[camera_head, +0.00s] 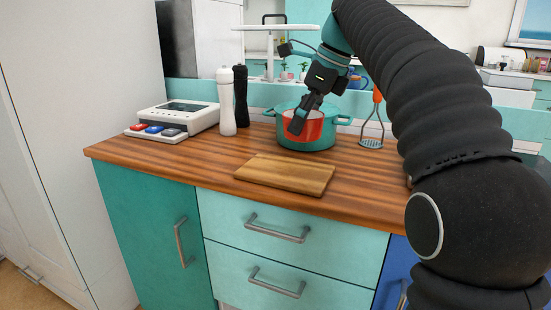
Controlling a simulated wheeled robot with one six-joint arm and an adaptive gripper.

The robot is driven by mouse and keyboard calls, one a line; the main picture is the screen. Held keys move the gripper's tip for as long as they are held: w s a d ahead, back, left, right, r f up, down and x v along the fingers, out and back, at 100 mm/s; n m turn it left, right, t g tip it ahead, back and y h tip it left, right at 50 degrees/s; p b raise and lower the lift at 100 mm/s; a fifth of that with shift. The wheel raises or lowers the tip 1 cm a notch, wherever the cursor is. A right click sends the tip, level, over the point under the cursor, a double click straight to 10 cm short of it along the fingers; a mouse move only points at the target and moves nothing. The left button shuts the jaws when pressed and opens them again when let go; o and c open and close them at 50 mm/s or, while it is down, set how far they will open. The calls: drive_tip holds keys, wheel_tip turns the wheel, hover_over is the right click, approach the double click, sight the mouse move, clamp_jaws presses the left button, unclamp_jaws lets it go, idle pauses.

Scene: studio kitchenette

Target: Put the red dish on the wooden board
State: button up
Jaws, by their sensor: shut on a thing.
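The red dish (315,130) has a pale inside and shows in front of the teal pot (322,143). My gripper (297,125) reaches down from the upper right and is shut on the dish's left side. The dish overlaps the pot in the picture, so I cannot tell how far apart they are. The wooden board (286,176) lies flat and bare near the front edge of the countertop, below and in front of the dish. My gripper's fingers hide part of the dish.
The pot stands behind the board. A white and a black mill (241,97) stand left of it, beside a white device (180,118) with coloured blocks. An orange-handled utensil (372,138) stands right of the pot. The wooden countertop (190,162) is clear left of the board.

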drive_tip(key=b, duration=0.1)
hover_over(267, 166)
drive_tip(key=d, duration=0.1)
drive_tip(key=f, duration=0.4)
drive_tip(key=shift+s+d, duration=0.2)
drive_tip(key=shift+f+b, duration=0.9)
drive_tip(key=shift+f, duration=1.05)
drive_tip(key=o, duration=1.2)
drive_tip(key=shift+f, duration=0.15)
drive_tip(key=p+v, duration=0.4)
drive_tip(key=v, duration=0.7)
drive_tip(key=shift+w+a, duration=0.1)
drive_tip(key=shift+d+r+p, duration=0.3)
drive_tip(key=shift+r, duration=0.35)
